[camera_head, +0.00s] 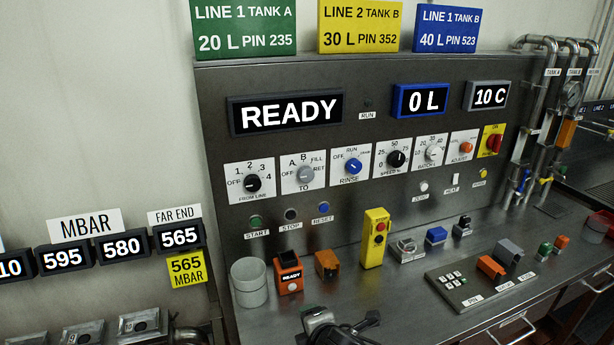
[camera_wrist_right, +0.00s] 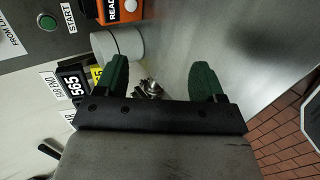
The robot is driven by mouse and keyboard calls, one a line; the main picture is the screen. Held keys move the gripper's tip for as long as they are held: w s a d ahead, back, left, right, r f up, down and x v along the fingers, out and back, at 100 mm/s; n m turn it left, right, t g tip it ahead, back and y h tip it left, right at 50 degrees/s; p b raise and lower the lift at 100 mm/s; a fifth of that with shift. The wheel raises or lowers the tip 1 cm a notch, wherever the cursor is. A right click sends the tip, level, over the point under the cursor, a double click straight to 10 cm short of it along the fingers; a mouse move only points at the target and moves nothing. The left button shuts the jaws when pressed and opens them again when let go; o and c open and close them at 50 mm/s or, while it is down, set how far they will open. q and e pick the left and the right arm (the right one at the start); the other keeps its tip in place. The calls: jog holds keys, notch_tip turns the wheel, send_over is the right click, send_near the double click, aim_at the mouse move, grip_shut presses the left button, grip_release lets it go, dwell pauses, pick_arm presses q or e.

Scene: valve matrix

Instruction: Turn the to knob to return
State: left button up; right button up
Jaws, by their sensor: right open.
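The TO knob (camera_head: 305,174) is a grey knob on a white plate, in the row of dials on the steel panel. Its plate has marks OFF, A, B, FILL and RET; RET is at the knob's right. Which mark the knob points to is too small to tell. My right gripper (camera_head: 341,321) is at the bottom of the head view, in front of the bench and well below the knob. In the right wrist view the right gripper (camera_wrist_right: 160,78) has its dark green fingers wide apart with nothing between them. The TO knob is not in that view. My left gripper is not in view.
The FROM LINE dial (camera_head: 252,183) and RINSE dial (camera_head: 353,166) flank the knob. A grey cup (camera_head: 249,283), an orange READY device (camera_head: 288,272) and a yellow pendant (camera_head: 376,238) stand on the bench below. The READY display (camera_head: 287,112) is above.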

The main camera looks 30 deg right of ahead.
jog(key=w+d+r+n+t+h, duration=0.1)
jog(key=w+d+r+n+t, duration=0.35)
jog(key=w+r+n, duration=0.4)
jog(key=n+t, duration=0.3)
jog(key=n, duration=0.6)
send_near(308, 178)
jog(key=shift+h, duration=0.4)
jog(key=x, duration=0.3)
jog(key=p+x, duration=0.1)
jog(key=x, duration=0.3)
jog(key=p+x, duration=0.1)
jog(key=x, duration=0.2)
jog(key=shift+w+a, duration=0.2)
jog(key=shift+w, duration=0.05)
jog(key=c, duration=0.9)
